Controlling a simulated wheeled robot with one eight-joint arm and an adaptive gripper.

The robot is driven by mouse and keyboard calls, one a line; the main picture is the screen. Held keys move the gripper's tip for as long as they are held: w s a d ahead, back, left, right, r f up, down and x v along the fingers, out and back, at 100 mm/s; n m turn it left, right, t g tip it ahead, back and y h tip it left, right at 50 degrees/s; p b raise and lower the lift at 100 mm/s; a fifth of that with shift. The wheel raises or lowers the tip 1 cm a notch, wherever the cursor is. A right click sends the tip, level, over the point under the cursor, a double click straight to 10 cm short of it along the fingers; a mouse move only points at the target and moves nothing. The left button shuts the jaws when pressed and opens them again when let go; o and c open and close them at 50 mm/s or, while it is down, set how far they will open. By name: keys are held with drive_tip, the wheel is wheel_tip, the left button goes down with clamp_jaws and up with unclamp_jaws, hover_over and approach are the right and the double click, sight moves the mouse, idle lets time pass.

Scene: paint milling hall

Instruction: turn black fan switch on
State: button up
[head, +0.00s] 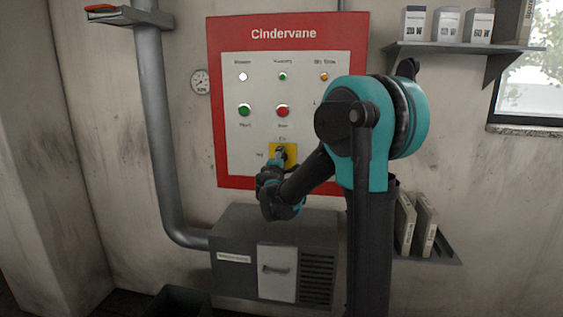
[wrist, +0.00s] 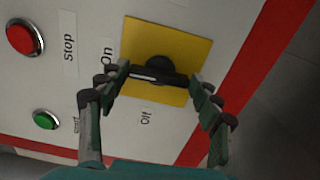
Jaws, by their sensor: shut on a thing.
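The black fan switch (wrist: 160,76) is a rotary knob with a bar handle and a white line, set on a yellow square plate (wrist: 190,38). "On" is printed left of the plate and "Off" below it in the wrist view. The white line points left, roughly to the "On" side. My gripper (wrist: 161,79) is shut on the handle, a finger at each end of the bar. In the head view my gripper (head: 281,158) is at the yellow plate (head: 292,149) and hides most of the switch.
The red-framed Cindervane panel (head: 290,34) carries a green button (head: 244,110), a red button (head: 282,110) and small lamps above. A grey box (head: 232,237) sits below the panel. Shelves are at the right, and a pipe (head: 157,110) runs down the left.

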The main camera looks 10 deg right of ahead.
drive_tip(key=shift+m, duration=0.3)
idle(0.4)
drive_tip(key=o, duration=1.1)
drive_tip(key=shift+o, duration=0.2)
drive_tip(key=v, duration=1.2)
